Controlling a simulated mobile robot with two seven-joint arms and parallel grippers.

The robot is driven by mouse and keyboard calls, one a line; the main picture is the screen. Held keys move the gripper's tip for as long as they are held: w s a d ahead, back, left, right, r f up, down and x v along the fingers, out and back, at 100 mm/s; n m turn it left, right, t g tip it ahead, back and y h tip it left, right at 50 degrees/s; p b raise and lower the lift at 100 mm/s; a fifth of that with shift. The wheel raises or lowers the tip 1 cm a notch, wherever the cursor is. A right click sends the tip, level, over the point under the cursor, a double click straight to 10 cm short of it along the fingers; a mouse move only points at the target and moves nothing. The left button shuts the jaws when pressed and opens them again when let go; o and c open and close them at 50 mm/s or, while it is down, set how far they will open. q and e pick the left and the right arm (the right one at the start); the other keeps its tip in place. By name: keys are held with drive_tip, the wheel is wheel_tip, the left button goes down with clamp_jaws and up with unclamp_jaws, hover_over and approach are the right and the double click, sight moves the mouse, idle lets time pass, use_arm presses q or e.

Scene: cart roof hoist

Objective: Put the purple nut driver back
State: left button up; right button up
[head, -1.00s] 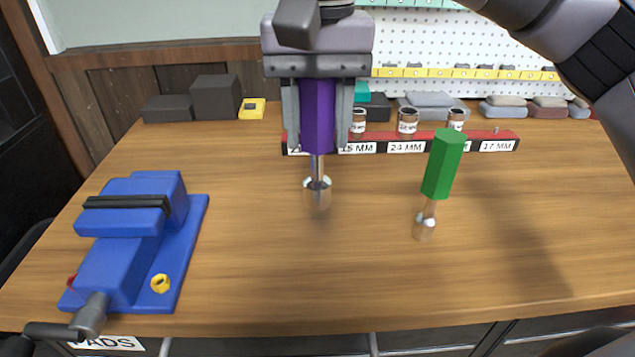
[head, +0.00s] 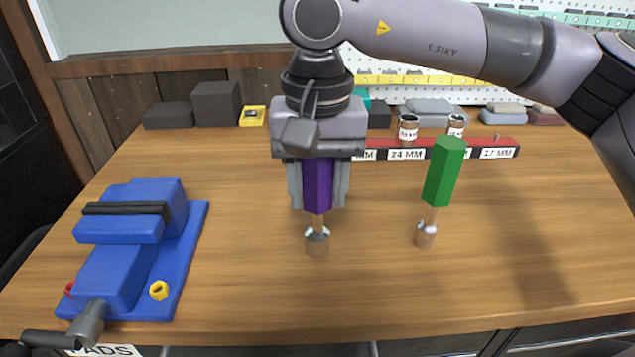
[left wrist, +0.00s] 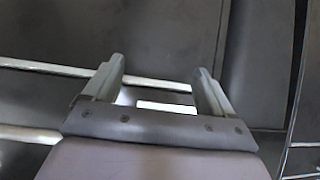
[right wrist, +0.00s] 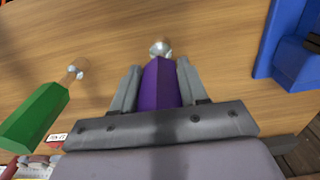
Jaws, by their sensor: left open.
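The purple nut driver (head: 318,187) is upright, with its purple handle on top and its metal socket below. My right gripper (head: 318,204) is shut on its handle from above, with a finger on each side. The right wrist view also shows the purple handle (right wrist: 159,86) between the fingers. Whether the socket touches the bench is unclear. A red and black rack (head: 480,147) with white size labels, including 24 MM and 17 MM, lies at the back, its left part hidden behind my right gripper. My left gripper (left wrist: 158,68) is open and empty before dark drawer fronts.
A green nut driver (head: 443,175) stands right of the purple one. The bench (head: 235,270) between vise and drivers is clear.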

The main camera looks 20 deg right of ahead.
drive_tip(key=o, duration=0.4)
drive_tip(key=shift+c, duration=0.2)
drive_tip(key=shift+r, duration=0.15)
wheel_tip(320, 180, up, 12)
drive_tip(key=shift+r+p, duration=0.1)
drive_tip(key=shift+p, duration=0.3)
